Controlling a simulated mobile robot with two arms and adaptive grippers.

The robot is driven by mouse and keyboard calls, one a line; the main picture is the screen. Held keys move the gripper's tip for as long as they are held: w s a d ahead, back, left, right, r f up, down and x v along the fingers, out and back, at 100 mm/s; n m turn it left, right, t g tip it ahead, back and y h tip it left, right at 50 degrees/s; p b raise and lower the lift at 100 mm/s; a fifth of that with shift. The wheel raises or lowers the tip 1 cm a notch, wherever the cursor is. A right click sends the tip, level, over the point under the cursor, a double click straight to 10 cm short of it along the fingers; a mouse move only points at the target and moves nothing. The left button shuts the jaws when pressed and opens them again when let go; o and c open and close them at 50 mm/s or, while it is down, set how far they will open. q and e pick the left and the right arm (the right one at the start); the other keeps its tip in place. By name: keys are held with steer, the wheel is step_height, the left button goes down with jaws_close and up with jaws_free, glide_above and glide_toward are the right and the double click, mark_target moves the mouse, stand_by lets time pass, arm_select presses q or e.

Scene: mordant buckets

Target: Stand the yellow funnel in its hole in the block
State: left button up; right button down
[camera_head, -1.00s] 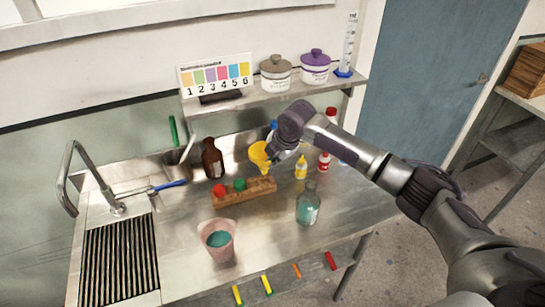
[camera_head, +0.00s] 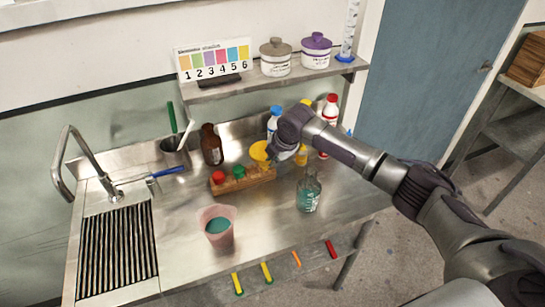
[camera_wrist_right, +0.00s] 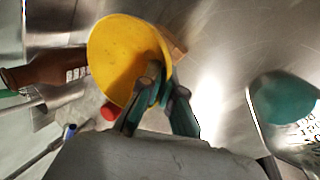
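The yellow funnel (camera_head: 259,151) is at the right end of the wooden block (camera_head: 228,185). Its wide mouth is tilted, and it fills the middle of the right wrist view (camera_wrist_right: 115,55). My right gripper (camera_head: 272,153) is at the funnel's right side; its fingers (camera_wrist_right: 160,95) are closed at the funnel's side. The funnel's lower end is mostly hidden, so I cannot tell whether it is in the hole. The block carries a red piece (camera_head: 218,176) and a green piece (camera_head: 239,171) to the left. My left gripper is not in view.
A brown bottle (camera_head: 211,146) stands behind the block. A clear bottle with teal liquid (camera_head: 308,192) and a pink bucket (camera_head: 217,238) stand in front. White bottles with blue (camera_head: 273,122) and red caps (camera_head: 329,123) stand behind my right arm. The sink is at left.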

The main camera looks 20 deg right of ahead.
steer(key=c, duration=1.8)
jaws_free()
steer(key=shift+f, duration=0.1)
steer(key=shift+c, duration=0.2)
steer(key=o, duration=0.6)
steer(key=v, duration=1.2)
